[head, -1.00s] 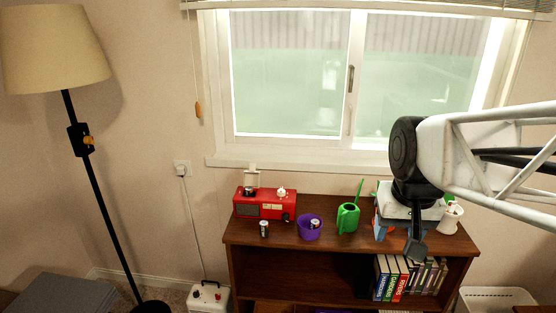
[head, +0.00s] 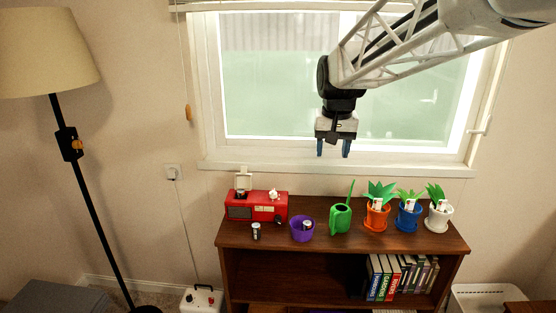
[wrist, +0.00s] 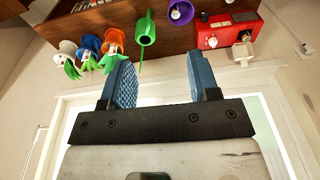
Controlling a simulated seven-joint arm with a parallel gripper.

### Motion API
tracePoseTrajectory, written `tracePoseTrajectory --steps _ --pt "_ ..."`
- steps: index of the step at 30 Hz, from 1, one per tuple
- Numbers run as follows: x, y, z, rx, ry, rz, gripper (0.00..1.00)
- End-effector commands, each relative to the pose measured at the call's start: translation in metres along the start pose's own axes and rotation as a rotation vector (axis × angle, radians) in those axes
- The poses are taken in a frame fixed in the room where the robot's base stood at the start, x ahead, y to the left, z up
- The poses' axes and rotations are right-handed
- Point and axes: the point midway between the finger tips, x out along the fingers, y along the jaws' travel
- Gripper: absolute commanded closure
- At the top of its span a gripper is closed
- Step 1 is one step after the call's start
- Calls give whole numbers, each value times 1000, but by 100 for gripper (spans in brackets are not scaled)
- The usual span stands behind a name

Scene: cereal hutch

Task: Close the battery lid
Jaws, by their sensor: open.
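The red radio (head: 258,207) stands at the left end of the shelf top. A cream battery lid (head: 243,181) stands upright, open, at the radio's top left; a dark item (head: 241,193) shows at its foot. In the wrist view the radio (wrist: 226,31) is at the upper right, with the lid (wrist: 243,52) sticking out from it. My gripper (head: 333,150) is open and empty in front of the window, above and to the right of the radio. Its blue fingers (wrist: 160,70) are wide apart in the wrist view and touch nothing.
A battery (head: 256,231) stands before the radio. A purple pot (head: 302,231) holds another. A green watering can (head: 340,218) and orange (head: 376,218), blue (head: 407,217) and white (head: 438,219) potted plants stand to the right on the shelf (head: 340,245).

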Motion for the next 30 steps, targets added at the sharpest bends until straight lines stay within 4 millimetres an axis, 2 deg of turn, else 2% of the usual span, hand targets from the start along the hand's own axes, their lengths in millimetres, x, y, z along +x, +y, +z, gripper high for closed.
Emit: tracePoseTrajectory --steps 3,17,30 --pt "5 -15 -29 -3 -9 -1 45" --pt "35 -74 -128 -4 -42 -1 45" --pt "80 -140 -213 -8 -71 1 45"
